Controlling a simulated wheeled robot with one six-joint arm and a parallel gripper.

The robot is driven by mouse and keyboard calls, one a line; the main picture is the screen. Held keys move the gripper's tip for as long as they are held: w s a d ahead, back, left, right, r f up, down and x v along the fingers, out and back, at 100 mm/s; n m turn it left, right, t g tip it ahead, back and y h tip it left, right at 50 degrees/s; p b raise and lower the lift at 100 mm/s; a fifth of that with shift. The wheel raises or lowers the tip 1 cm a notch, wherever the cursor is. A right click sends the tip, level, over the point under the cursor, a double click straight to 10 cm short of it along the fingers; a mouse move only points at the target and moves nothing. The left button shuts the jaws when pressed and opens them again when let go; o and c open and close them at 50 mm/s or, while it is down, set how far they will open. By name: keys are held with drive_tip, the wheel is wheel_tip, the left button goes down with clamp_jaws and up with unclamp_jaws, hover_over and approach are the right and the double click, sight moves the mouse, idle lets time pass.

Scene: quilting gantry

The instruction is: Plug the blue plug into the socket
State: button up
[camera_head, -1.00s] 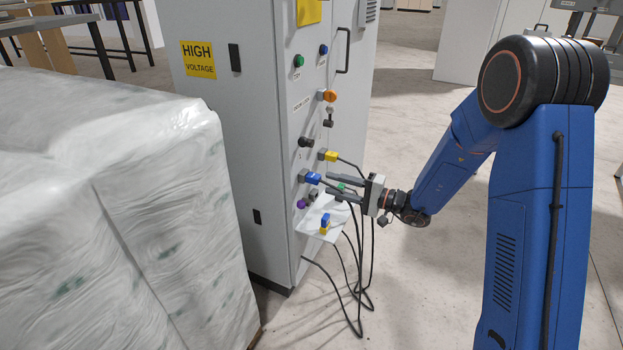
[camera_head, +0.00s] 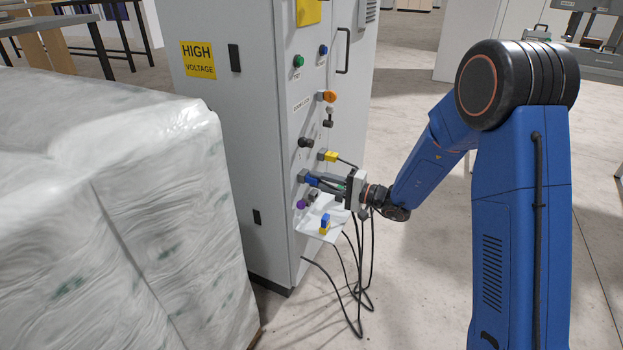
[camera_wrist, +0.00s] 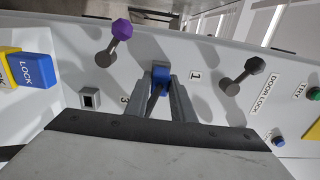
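The blue plug (camera_head: 312,181) is at a grey socket (camera_head: 303,175) on the cabinet's front; whether it is fully seated cannot be told. In the wrist view the blue plug (camera_wrist: 160,74) shows at the far end of my fingers, with a dark cable running back between them. My gripper (camera_head: 322,185) reaches in from the right with its fingertips at the plug. In the wrist view the fingers (camera_wrist: 168,90) lie on both sides of the plug. Whether they press on it cannot be told.
A yellow plug (camera_head: 330,156) sits just above. A purple knob (camera_head: 302,203) and a small shelf (camera_head: 308,230) with a blue-yellow lock (camera_head: 325,223) are below. Cables hang beneath. An empty square socket (camera_wrist: 90,98) is nearby. A wrapped pallet (camera_head: 110,220) stands left.

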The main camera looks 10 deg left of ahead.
sight(320, 181)
clamp_jaws()
drive_tip(key=shift+d, duration=0.15)
drive_tip(key=shift+v, duration=0.75)
drive_tip(key=shift+s+d, duration=0.15)
drive_tip(key=shift+d, duration=0.15)
drive_tip(key=shift+s+d, duration=0.2)
drive_tip(key=shift+d, duration=0.35)
